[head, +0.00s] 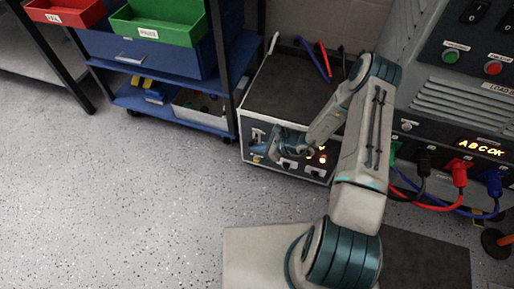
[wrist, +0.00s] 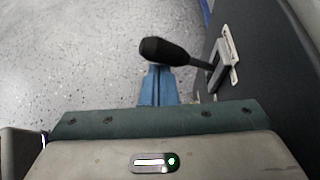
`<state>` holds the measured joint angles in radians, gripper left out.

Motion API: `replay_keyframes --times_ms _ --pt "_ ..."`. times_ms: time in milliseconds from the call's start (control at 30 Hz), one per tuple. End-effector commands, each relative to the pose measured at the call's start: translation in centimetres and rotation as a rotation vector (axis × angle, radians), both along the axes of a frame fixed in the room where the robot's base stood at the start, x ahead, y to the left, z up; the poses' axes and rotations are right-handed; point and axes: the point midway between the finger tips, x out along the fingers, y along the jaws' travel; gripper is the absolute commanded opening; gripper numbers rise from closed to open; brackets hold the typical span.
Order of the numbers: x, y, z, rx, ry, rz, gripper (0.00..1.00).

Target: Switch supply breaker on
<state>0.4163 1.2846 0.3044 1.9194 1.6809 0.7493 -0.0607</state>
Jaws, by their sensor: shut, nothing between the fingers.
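The supply breaker appears to be the black-knobbed lever (wrist: 166,51) in the wrist view. It sticks out from a pale slotted plate (wrist: 230,52) on a dark panel. My gripper's blue fingers (wrist: 158,85) are closed together and empty, just below the knob in that view. The knob overlaps the fingertips, and I cannot tell whether they touch. In the head view my gripper (head: 262,149) is at the left part of the low cabinet's front (head: 246,157). The lever there is largely hidden or too small to make out.
Lit lamps and pale plates (head: 288,164) sit along the cabinet front. A blue shelf cart (head: 165,113) with bins stands left. The speckled floor (head: 150,210) in front is clear.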

Motion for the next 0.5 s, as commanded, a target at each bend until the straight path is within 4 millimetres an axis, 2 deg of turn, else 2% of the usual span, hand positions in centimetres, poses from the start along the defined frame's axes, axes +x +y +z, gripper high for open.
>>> replay_keyframes --times_ms 500 --pt "0.34 -0.14 0.62 0.004 -0.007 -0.003 0.00"
